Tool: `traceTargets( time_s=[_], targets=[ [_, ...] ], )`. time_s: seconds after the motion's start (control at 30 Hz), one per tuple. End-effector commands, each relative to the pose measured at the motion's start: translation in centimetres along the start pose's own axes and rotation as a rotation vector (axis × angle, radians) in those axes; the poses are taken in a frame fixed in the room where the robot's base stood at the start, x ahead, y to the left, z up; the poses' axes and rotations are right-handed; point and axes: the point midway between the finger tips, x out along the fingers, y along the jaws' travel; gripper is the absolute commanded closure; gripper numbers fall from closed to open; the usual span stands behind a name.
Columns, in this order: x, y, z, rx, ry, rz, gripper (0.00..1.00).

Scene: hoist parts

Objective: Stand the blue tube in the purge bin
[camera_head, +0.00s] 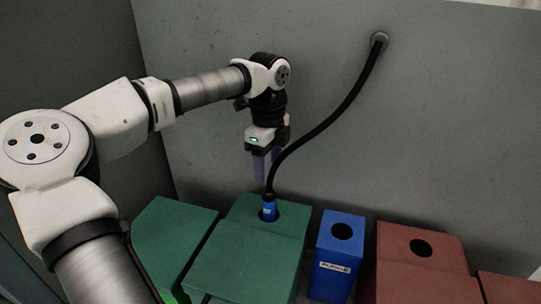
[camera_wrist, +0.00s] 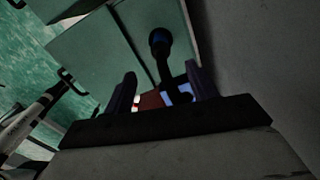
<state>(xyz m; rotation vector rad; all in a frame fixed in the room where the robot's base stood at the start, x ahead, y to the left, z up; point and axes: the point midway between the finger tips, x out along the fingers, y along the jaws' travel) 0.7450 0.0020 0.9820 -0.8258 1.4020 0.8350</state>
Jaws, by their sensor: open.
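The blue tube (camera_head: 269,211) is a short blue end piece on a black hose. It stands in the round hole of a green box (camera_head: 245,262), with its lower part hidden inside. The purge bin (camera_head: 337,262) is a blue box labelled PURGE with a round hole in its top, just right of that green box. My gripper (camera_head: 260,180) is open and empty, pointing down above the tube, with the hose close beside its fingers. In the wrist view, the open fingers of my gripper (camera_wrist: 163,82) flank the dark hose (camera_wrist: 164,68).
The black hose (camera_head: 333,117) runs up to a fitting on the grey wall (camera_head: 220,70). Another green box (camera_head: 170,245) stands at left. A red box (camera_head: 425,270) with a hole stands right of the purge bin. The space above the boxes is mostly free.

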Motion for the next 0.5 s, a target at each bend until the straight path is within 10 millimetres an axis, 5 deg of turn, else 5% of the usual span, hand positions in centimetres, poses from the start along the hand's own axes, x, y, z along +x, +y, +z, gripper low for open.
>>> traceTargets(
  time_s=[0.5],
  targets=[
    [9.5,0.0,-0.3,0.007,0.008,-0.001,0.43]
  ],
)
